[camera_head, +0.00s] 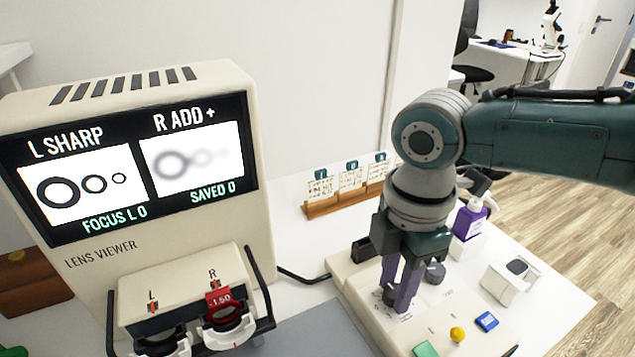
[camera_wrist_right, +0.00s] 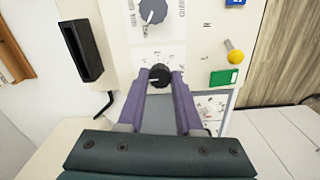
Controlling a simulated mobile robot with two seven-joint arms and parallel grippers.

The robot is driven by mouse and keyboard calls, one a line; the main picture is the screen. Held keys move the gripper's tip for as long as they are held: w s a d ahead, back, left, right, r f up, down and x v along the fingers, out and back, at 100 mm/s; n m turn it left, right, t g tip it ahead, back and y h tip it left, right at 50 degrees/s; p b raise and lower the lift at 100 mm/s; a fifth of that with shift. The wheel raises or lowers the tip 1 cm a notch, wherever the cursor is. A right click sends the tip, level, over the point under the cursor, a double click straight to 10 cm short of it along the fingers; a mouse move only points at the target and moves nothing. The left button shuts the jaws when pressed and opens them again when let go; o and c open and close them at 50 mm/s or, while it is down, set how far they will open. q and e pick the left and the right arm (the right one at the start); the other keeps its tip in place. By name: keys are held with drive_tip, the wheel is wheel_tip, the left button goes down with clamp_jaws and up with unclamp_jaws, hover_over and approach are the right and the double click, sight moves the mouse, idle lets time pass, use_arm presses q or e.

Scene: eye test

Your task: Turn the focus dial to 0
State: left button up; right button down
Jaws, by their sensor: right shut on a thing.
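My right gripper (camera_head: 398,302) reaches down to the cream control panel (camera_head: 352,285). Its purple fingers are shut on a small black dial with a white pointer mark, one finger on each side. The dial (camera_wrist_right: 160,75) shows between the fingertips in the right wrist view. A second, larger dark dial (camera_head: 435,272) sits farther back on the panel and is free; it also shows in the right wrist view (camera_wrist_right: 153,10). The dial labels are too small to read surely. The lens viewer's screen (camera_head: 135,165) reads "L SHARP", "R ADD +", "FOCUS L 0" and "SAVED 0". My left gripper is out of view.
The lens viewer (camera_head: 258,200) stands at left, with a red "-1.50" tag (camera_head: 219,298) at its R slot. A purple bottle (camera_head: 468,218) and card rack (camera_head: 345,202) stand behind.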

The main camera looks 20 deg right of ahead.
sight(393, 290)
idle(0.3)
drive_tip(key=c, duration=0.6)
unclamp_jaws()
wheel_tip(393, 290, up, 10)
drive_tip(key=shift+p, duration=1)
